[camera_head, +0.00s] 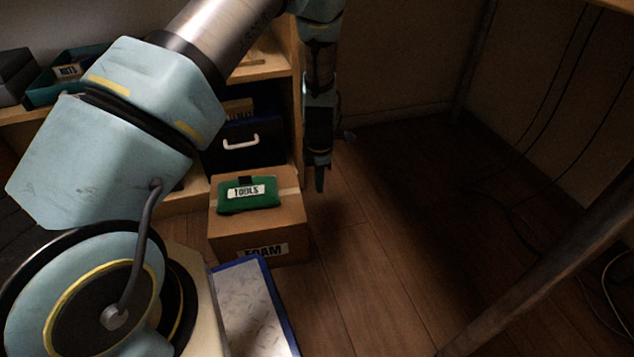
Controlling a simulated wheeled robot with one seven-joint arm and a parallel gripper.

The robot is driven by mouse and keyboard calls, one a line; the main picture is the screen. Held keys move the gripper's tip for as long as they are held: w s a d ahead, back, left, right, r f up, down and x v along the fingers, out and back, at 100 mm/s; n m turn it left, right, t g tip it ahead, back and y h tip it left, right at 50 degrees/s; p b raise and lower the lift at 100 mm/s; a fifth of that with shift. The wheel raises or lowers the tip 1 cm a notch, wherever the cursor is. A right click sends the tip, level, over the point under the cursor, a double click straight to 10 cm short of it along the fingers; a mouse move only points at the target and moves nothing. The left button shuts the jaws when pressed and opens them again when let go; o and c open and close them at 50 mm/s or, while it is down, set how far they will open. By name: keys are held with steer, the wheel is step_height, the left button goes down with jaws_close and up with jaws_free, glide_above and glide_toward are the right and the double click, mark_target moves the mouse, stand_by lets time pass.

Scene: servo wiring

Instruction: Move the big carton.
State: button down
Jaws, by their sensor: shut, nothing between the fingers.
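The big carton (290,220) is a brown cardboard box with a FOAM label on its front. It stands on the wooden floor against the shelf. A green case (235,206) labelled TOOLS lies on top of it. My gripper (319,186) points down, just right of the carton's back right corner in the picture. It is shut and empty. I cannot tell whether it touches the carton. My arm hides part of the shelf at the left.
A blue-edged metal plate (250,305) is in front. A slanted metal leg (540,285) and cables (515,215) are at right. The middle floor (400,220) is clear.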

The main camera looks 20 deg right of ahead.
steer(key=a+f+b, duration=0.4)
steer(key=f, duration=0.1)
steer(key=shift+w, duration=0.25)
steer(key=shift+f, duration=0.1)
